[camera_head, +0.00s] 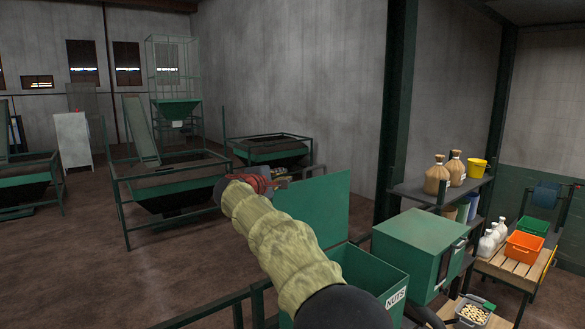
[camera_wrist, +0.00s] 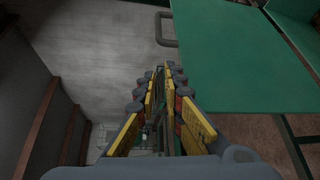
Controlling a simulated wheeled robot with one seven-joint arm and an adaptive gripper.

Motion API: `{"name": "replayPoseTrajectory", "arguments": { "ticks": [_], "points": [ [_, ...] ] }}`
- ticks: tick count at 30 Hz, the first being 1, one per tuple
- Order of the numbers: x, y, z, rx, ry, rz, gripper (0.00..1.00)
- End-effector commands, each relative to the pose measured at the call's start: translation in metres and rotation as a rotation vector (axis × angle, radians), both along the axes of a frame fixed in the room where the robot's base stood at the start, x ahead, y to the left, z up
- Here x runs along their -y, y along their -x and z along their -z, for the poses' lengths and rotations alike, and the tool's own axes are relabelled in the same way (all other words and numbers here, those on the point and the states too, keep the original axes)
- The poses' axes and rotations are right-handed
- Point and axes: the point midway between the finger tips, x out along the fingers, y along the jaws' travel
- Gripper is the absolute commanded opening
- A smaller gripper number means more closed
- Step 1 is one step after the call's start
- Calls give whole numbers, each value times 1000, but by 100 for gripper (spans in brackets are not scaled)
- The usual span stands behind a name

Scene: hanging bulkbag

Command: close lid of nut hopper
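The nut hopper (camera_head: 396,298) is a green box with a white NUTS label, at the lower middle of the head view. Its green lid (camera_head: 322,205) stands raised at the back, and the hopper's top is open. My gripper (camera_head: 281,182) is beside the lid's upper left part, partly hidden by my arm's sleeve. In the wrist view the lid (camera_wrist: 240,60) fills the right, with a grey bar handle (camera_wrist: 164,29) at its left edge. My gripper (camera_wrist: 164,72) has its yellow-padded fingers apart with nothing between them. The handle lies just beyond the fingertips, apart from them.
A closed green box (camera_head: 420,245) stands right of the hopper. Behind it are shelves with brown sacks (camera_head: 437,175) and a yellow bucket (camera_head: 477,168). An orange crate (camera_head: 524,247) sits on a wooden bench. Open floor lies left of my arm.

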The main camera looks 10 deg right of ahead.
Motion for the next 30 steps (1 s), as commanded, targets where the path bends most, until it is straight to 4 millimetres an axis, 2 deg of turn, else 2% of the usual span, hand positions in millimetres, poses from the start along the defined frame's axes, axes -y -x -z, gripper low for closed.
{"name": "replayPoseTrajectory", "arguments": {
  "ticks": [5, 21, 30],
  "points": [
    [-1, -11, -2, 6, 19, -4, 0],
    [40, -79, 6, 6, 17, -4, 0],
    [46, -90, 10, 5, 16, -5, 0]
  ]
}}
